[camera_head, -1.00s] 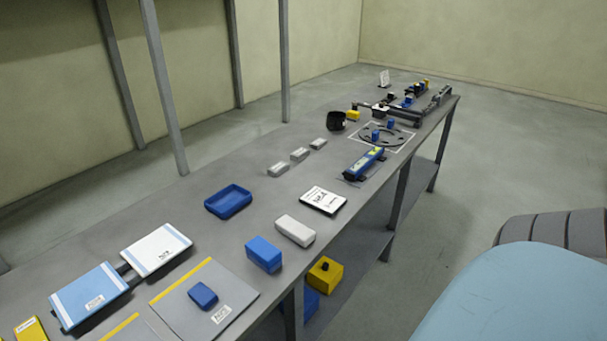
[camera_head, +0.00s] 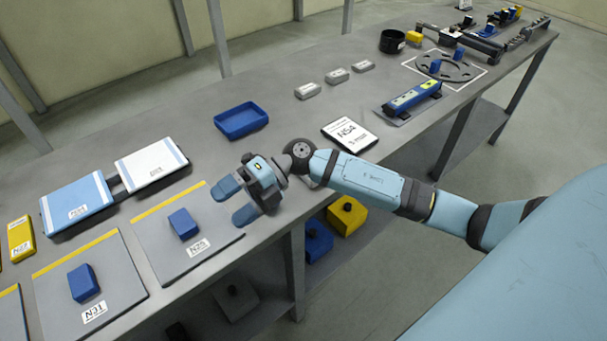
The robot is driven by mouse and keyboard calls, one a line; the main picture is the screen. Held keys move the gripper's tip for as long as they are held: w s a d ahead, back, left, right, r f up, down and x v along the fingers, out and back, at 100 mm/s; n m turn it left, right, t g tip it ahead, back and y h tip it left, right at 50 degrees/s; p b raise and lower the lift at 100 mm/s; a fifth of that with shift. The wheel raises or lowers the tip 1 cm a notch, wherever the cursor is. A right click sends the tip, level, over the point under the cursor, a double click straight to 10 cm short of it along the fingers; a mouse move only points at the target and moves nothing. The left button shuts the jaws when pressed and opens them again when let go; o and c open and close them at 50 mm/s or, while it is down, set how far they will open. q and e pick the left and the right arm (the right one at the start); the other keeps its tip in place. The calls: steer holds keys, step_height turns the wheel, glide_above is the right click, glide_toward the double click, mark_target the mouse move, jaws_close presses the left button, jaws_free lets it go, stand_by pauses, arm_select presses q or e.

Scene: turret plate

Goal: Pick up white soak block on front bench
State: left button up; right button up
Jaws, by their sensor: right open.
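My right gripper (camera_head: 232,202) reaches in from the right over the front part of the bench (camera_head: 185,105). Its two blue fingers are apart, with nothing seen between them. The white soak block is mostly hidden behind my right wrist and forearm; only a pale sliver (camera_head: 311,182) below the arm may be part of it. The blue block that stood beside it is hidden by the gripper. My left gripper is not in view.
A blue tray (camera_head: 241,121) lies behind the gripper, and a white label card (camera_head: 349,135) lies behind the forearm. Grey mats with blue blocks (camera_head: 183,223) lie to the left. Several small grey blocks (camera_head: 336,77) stand farther back. A lower shelf holds a yellow box (camera_head: 346,215).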

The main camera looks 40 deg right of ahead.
steer(key=w+d+h+b, duration=0.1)
steer(key=w+d+h, duration=0.2)
steer(key=d+h, duration=0.35)
steer(key=w+d+r+h+b, duration=0.1)
steer(key=w+d+h, duration=0.25)
steer(key=d, duration=0.65)
steer(key=w+d+h+b, duration=0.1)
steer(key=w+d+h, duration=0.2)
steer(key=d+h, duration=0.4)
steer(key=shift+t+y, duration=0.3)
steer(key=shift+y, duration=0.3)
steer(key=f, duration=0.8)
steer(key=shift+s+d, duration=0.25)
steer(key=shift+d, duration=0.1)
steer(key=f, duration=0.3)
steer(key=f+p, duration=0.1)
steer(key=f, duration=0.1)
steer(key=shift+s+f, duration=0.1)
steer(key=shift+s, duration=0.15)
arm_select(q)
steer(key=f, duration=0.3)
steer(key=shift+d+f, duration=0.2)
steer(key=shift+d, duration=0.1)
arm_select(e)
steer(key=c, duration=1)
